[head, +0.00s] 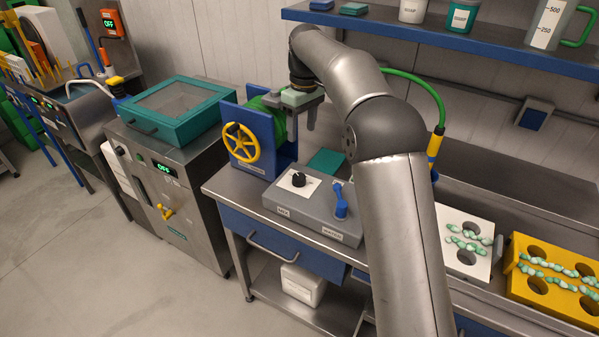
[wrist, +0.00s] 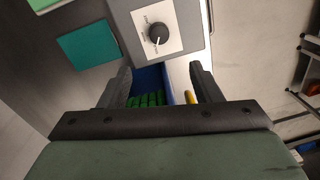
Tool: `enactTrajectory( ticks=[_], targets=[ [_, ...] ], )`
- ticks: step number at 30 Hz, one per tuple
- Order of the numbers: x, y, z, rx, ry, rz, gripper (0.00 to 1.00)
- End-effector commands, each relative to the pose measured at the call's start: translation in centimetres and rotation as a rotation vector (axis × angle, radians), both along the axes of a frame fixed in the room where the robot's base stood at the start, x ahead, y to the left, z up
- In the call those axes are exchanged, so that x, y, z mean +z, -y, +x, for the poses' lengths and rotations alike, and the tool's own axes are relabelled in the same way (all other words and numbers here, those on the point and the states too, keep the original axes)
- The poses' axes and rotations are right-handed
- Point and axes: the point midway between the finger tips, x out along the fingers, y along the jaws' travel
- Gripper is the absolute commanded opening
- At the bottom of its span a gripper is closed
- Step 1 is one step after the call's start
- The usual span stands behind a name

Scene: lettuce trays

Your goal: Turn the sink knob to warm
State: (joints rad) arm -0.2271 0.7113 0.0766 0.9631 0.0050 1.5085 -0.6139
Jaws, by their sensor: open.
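A round black knob (head: 299,180) sits on a white square plate on top of a grey control box (head: 285,203). In the wrist view the knob (wrist: 158,34) lies ahead of my fingers, with a light pointer mark on it and small lettering around it that I cannot read surely. My gripper (head: 303,118) is open and empty, up beside the green drum and behind the knob in the head view. In the wrist view its two dark fingers (wrist: 160,78) stand wide apart, with the knob beyond them and untouched.
A blue lever (head: 341,206) stands on the same box, right of the knob. A blue frame with a yellow handwheel (head: 241,142) and green drum stands close on the left. A teal pad (head: 326,161) lies behind the box. White and yellow trays (head: 513,277) are at right.

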Motion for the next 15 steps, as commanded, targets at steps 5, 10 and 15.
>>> enactTrajectory(
  ticks=[5, 10, 15],
  targets=[
    [-3.8, -0.1, -0.3, -0.001, -0.005, -0.001, 0.58],
    [-7.5, -0.3, -0.5, -0.002, -0.004, -0.001, 0.58],
    [-11.0, -0.4, -0.7, -0.003, -0.004, -0.001, 0.58]
  ],
)
